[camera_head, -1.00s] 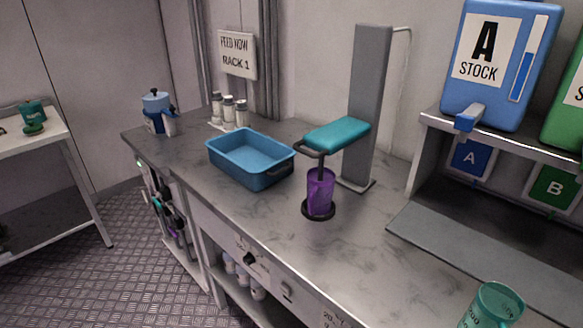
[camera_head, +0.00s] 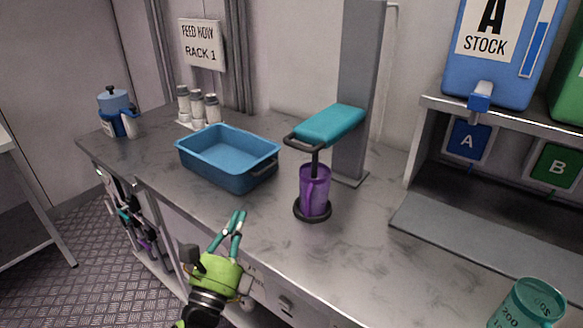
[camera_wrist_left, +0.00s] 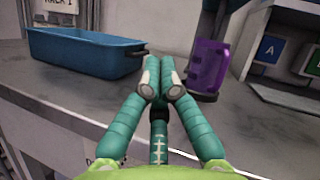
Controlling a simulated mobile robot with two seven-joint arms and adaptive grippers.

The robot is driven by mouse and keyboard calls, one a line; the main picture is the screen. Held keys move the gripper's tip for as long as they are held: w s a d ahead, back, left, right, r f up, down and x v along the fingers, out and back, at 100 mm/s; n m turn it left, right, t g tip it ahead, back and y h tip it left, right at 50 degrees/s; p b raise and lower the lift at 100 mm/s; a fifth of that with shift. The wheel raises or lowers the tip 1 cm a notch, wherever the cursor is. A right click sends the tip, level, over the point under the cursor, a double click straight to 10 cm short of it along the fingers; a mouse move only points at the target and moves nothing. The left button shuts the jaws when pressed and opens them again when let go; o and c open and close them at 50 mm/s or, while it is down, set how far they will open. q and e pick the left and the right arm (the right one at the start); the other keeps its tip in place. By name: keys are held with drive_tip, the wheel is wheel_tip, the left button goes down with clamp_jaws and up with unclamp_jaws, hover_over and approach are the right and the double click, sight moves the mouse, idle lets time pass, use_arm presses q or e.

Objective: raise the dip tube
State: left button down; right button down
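The dip tube is a thin dark rod (camera_head: 314,163) hanging from a teal arm head (camera_head: 328,125) with a black handle loop (camera_head: 302,142) at its front. The rod's lower end is hidden inside a purple jug (camera_head: 315,193), which stands on a black round base. A grey column (camera_head: 358,95) stands behind the teal head. My left gripper (camera_head: 239,214) is over the counter's front edge, left of the jug and below the handle. Its teal fingers meet at the tips and hold nothing. In the left wrist view the purple jug (camera_wrist_left: 206,68) is beyond the fingertips, slightly right. My right gripper is not in view.
A blue tub (camera_head: 228,158) sits left of the jug. White-capped bottles (camera_head: 197,108) and a blue pot (camera_head: 116,108) stand at the back left. A teal beaker (camera_head: 530,305) stands at the front right. A shelf with the blue A stock tank (camera_head: 500,50) is at the right.

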use_arm(q)
drive_tip(key=s+d+r+m+g+h, duration=0.1)
drive_tip(key=d+r+m+h, duration=0.3)
drive_tip(key=m+h, duration=0.4)
drive_tip(key=d+m, duration=0.1)
drive_tip(key=m, duration=0.2)
drive_tip(key=shift+s+d+m+g, duration=0.2)
drive_tip(key=shift+d+m+g, duration=0.1)
drive_tip(key=shift+d+m, duration=0.1)
drive_tip(key=shift+w, duration=0.1)
drive_tip(key=p+x, duration=0.3)
drive_tip(key=x, duration=0.6)
drive_tip(key=shift+w+d+r, duration=0.2)
drive_tip(key=shift+w+d, duration=0.05)
drive_tip(key=shift+r, duration=0.15)
